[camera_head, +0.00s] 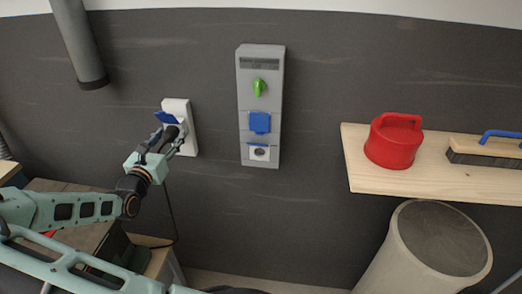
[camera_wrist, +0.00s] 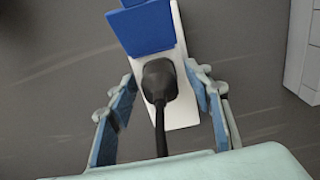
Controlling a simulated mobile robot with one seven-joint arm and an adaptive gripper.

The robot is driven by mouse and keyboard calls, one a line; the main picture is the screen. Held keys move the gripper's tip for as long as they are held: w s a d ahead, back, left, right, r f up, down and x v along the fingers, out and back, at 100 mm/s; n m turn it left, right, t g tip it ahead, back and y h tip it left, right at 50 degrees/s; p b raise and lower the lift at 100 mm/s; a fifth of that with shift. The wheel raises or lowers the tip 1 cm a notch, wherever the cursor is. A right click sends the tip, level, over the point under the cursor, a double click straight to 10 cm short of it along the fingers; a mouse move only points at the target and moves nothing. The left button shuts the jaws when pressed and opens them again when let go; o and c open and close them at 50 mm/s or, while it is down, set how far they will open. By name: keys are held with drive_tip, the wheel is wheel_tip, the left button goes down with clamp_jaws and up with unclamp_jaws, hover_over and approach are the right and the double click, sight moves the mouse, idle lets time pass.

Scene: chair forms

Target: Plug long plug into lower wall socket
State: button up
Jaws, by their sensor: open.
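The white wall socket (camera_head: 188,148) is mounted on the dark wall, left of the grey panel. Its raised blue flap (camera_wrist: 148,28) is above the black plug (camera_wrist: 158,78) in the wrist view. The plug's head sits at the lower socket of the white plate (camera_wrist: 184,112); its prongs are hidden. Its black cable (camera_head: 172,212) hangs down the wall. My gripper (camera_wrist: 161,76) is open, with one blue-padded finger on each side of the plug and visible gaps between. In the head view my gripper (camera_head: 167,139) partly covers the plug and socket.
A grey panel (camera_head: 246,110) with a green knob (camera_head: 259,87) and a blue-flapped socket (camera_head: 259,122) is right of the white socket. A wooden shelf (camera_head: 362,176) holds a red container (camera_head: 393,145) and a brush (camera_head: 484,152). A pipe (camera_head: 80,45) hangs at upper left.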

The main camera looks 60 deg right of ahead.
sight(165, 143)
clamp_jaws()
idle(0.4)
drive_tip(key=shift+a, duration=0.15)
drive_tip(key=shift+p+v, duration=1.15)
drive_tip(key=shift+v, duration=1.75)
